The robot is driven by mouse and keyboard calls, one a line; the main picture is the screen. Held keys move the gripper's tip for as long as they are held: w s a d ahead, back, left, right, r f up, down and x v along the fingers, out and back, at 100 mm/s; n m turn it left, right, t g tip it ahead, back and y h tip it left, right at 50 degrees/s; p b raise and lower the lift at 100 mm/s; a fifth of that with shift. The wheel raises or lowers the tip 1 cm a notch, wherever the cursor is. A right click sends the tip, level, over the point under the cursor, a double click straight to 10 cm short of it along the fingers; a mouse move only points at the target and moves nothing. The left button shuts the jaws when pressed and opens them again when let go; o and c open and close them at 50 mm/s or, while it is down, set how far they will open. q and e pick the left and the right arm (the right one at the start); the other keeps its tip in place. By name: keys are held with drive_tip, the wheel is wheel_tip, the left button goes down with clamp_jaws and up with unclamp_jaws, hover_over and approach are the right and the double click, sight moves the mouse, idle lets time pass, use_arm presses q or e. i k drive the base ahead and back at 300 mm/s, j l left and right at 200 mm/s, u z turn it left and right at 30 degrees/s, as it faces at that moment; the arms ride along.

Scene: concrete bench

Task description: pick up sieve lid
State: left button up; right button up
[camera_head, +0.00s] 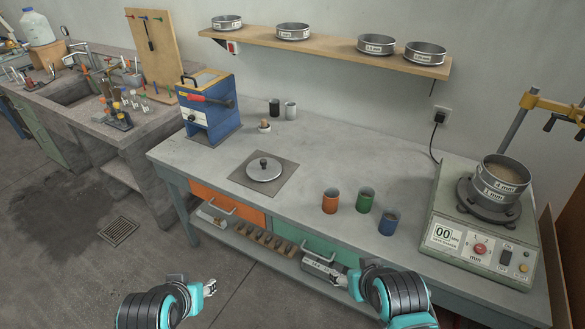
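The sieve lid (266,174) is a round, light grey metal disc with a dark knob on top. It lies flat on a square dark mat (245,182) near the front of the concrete bench. My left gripper (213,287) is in front of the bench, low in the picture, apart from the lid; its fingers are too small to judge. My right gripper (338,281) is in front of the bench's lower shelf, below and right of the lid. Its fingers are also too small to judge. Nothing covers the lid.
Orange (331,201), green (365,199) and blue (389,222) cups stand right of the lid. A sieve shaker (482,238) bearing sieves (499,180) is at the right. A blue machine (209,108) stands behind left. Several sieves sit on the wall shelf (330,51).

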sight(262, 169)
drive_tip(key=z, duration=1.7)
drive_tip(key=u, duration=1.75)
drive_tip(key=z, duration=0.7)
drive_tip(key=i+j+z, duration=0.1)
drive_tip(key=j+z, duration=0.2)
drive_tip(key=z, duration=0.15)
drive_tip(key=i+j+z, duration=0.1)
drive_tip(key=j+z, duration=0.6)
drive_tip(key=z, duration=0.2)
drive_tip(key=j+z, duration=0.45)
drive_tip(key=k+j, duration=0.1)
drive_tip(key=j, duration=0.3)
drive_tip(key=k+j+z, duration=0.15)
drive_tip(key=j, duration=0.25)
drive_tip(key=k+j, duration=0.15)
drive_tip(key=j, duration=0.25)
drive_tip(key=k+j+z, duration=0.1)
drive_tip(key=j, duration=0.3)
drive_tip(key=k+j+z, duration=0.1)
drive_tip(key=j, duration=0.3)
drive_tip(key=k, duration=0.1)
